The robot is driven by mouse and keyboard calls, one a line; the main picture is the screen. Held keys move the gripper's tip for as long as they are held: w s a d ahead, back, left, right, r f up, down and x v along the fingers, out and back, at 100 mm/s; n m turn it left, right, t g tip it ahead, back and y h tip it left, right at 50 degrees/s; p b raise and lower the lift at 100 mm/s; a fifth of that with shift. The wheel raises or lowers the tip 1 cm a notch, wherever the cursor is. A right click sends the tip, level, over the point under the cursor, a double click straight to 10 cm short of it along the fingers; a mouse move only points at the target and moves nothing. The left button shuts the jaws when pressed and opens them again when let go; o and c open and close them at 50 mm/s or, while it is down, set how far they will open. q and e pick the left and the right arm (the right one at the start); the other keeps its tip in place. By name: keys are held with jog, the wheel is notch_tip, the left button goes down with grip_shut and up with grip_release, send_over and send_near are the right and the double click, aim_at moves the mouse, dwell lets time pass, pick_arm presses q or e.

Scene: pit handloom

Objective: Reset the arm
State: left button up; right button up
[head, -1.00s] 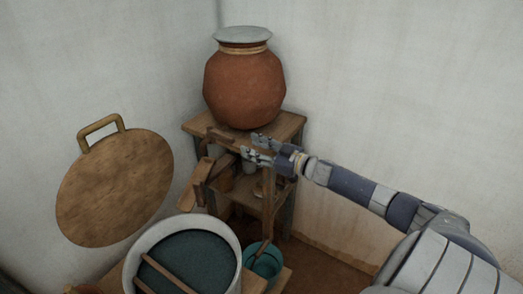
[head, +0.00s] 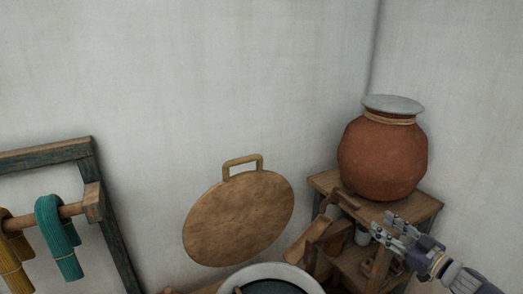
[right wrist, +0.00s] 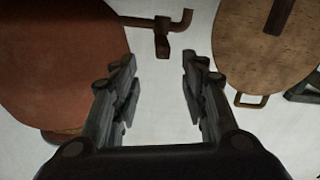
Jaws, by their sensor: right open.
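My right gripper (head: 390,232) is open and empty at the lower right of the head view, in front of the wooden stand. In the right wrist view its two fingers (right wrist: 158,85) are spread, with only pale wall between them. My left gripper is not in view.
A clay pot (head: 383,158) with a grey lid stands on a wooden stand (head: 421,205) in the corner. A round wooden lid (head: 240,218) with a handle is by the wall. A pale vat (head: 308,284) is below it. A rack (head: 110,235) holds teal yarn (head: 58,238) and yellow yarn (head: 12,258).

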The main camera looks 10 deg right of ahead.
jog(key=s+a+f+m+g+h, duration=0.25)
jog(key=s+a+f, duration=0.25)
jog(key=a+f, duration=0.3)
jog(key=s+a+f+m+g+h, duration=0.2)
jog(key=s+a+f+g+h, duration=0.15)
jog(key=a+f, duration=0.4)
jog(key=s+a+f+g+y, duration=0.1)
jog(key=s+a+g, duration=0.4)
jog(key=s, duration=0.6)
jog(key=s+a+g, duration=0.3)
jog(key=s+a, duration=0.5)
jog(key=s, duration=0.3)
notch_tip(320, 180, down, 28)
jog(key=s+n+g, duration=0.1)
jog(key=s, duration=0.2)
jog(key=s+d+f+g, duration=0.1)
jog(key=s+d+f, duration=0.2)
jog(key=s+f, duration=1.1)
jog(key=shift+s+f, duration=0.3)
jog(key=shift+s, duration=0.75)
